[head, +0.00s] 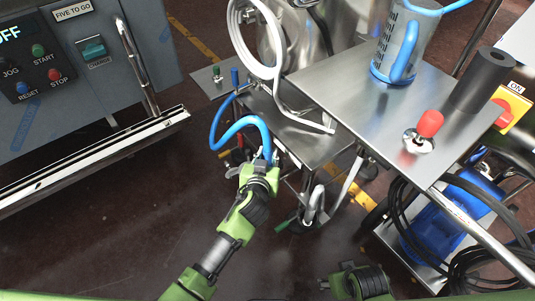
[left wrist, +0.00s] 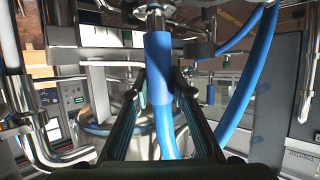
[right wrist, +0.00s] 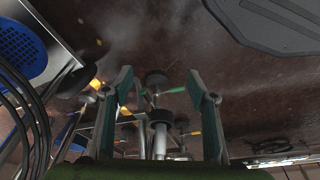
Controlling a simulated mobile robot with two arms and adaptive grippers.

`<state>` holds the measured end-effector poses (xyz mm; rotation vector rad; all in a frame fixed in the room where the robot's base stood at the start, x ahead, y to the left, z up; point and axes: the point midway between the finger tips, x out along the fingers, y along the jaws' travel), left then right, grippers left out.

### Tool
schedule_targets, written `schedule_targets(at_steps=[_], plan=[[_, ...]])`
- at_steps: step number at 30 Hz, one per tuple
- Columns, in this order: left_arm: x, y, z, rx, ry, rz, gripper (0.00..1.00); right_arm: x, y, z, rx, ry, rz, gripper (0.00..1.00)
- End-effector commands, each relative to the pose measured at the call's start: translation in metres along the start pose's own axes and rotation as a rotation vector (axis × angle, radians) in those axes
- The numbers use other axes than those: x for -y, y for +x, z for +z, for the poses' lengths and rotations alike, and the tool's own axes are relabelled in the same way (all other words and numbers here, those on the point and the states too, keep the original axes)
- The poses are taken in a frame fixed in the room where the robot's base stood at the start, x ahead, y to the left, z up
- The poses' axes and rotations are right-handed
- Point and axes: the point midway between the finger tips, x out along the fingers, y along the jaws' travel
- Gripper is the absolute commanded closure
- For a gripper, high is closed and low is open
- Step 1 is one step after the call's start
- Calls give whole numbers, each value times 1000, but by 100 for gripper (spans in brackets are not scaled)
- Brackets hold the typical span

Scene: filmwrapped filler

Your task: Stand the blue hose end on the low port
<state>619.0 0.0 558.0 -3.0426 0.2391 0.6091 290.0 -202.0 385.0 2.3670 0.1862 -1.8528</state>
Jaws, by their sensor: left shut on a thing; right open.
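The blue hose end (left wrist: 158,72) is a thick blue sleeve between the fingers of my left gripper (left wrist: 160,88) in the left wrist view. My left gripper is shut on it. A metal fitting (left wrist: 155,22) lines up with its upper end; I cannot tell whether they join. In the head view the blue hose (head: 214,124) loops from the bench's left side to my left gripper (head: 263,160), beside the lower steel shelf. I cannot tell for certain which fitting is the low port. My right gripper (right wrist: 160,92) is open and empty, low over the floor.
The steel table (head: 335,85) carries a clear jug (head: 400,48), a dark cylinder (head: 482,78) and a red-capped fitting (head: 428,126). A control cabinet (head: 85,60) is at left.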

Motion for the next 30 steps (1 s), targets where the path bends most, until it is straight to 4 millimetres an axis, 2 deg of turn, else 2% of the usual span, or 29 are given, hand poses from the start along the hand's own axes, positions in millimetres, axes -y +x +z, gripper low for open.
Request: schedule_targets(at_steps=[10, 18, 30], plan=[[0, 1, 0, -4, 1, 1, 100, 0, -1, -1, -1, -1, 0, 47], [0, 2, 3, -4, 1, 1, 100, 1, -14, -7, -12, 0, -1, 47], [0, 4, 8, -4, 0, 1, 100, -2, -28, -7, -8, 4, 3, 47]])
